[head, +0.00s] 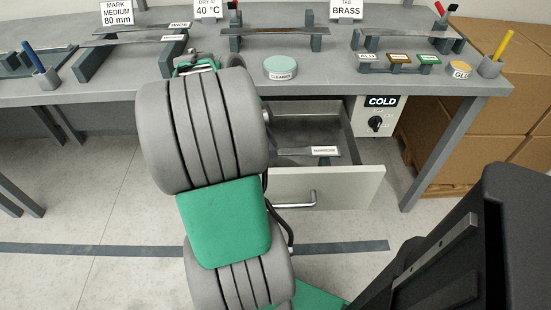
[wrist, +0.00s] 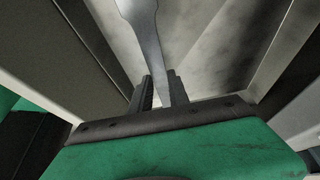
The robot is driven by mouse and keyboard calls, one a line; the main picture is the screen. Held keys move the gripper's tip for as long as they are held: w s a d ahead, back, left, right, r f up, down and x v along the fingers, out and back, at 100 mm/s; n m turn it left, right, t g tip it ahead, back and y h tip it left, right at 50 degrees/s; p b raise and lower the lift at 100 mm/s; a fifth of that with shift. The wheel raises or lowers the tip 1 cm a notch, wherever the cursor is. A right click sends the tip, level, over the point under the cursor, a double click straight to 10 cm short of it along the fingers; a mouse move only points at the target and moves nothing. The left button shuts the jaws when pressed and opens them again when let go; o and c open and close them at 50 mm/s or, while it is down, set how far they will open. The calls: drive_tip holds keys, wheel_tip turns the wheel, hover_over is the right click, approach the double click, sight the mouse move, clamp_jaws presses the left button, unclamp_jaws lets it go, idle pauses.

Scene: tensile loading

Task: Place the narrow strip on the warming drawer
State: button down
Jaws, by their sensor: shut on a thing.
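The narrow strip (head: 323,150) shows in the head view inside the open warming drawer (head: 346,187), with its white label facing up. Its left part goes out of sight behind my arm. In the wrist view the grey metal strip (wrist: 147,35), with a wider end, runs down between the two dark fingers of my gripper (wrist: 161,90), which is shut on it. My gripper is hidden behind my arm in the head view. Pale drawer walls flank it in the wrist view. I cannot tell whether the strip touches a support in the drawer.
A panel marked COLD (head: 381,101) with a black knob (head: 375,123) is right of the drawer. The bench (head: 330,82) above carries other strips on stands, a cleaner tub (head: 280,67), a glue tub (head: 460,70) and pen holders. Cardboard boxes (head: 490,120) stand at right.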

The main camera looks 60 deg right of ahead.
drive_tip(key=shift+s+d+f, duration=0.2)
drive_tip(key=shift+d+f, duration=0.05)
drive_tip(key=shift+f, duration=0.15)
drive_tip(key=shift+s+d+f+b, duration=0.15)
drive_tip(key=shift+f+b, duration=0.2)
drive_tip(key=shift+f, duration=0.7)
drive_tip(key=shift+s+d+f+b, duration=0.15)
drive_tip(key=shift+f+b, duration=0.15)
drive_tip(key=shift+f, duration=0.75)
drive_tip(key=c, duration=1.3)
unclamp_jaws()
drive_tip(key=shift+w, duration=0.1)
drive_tip(key=shift+o, duration=0.2)
drive_tip(key=p+v, duration=0.4)
drive_tip(key=v, duration=0.8)
drive_tip(key=shift+a+r, duration=0.1)
drive_tip(key=shift+r, duration=0.05)
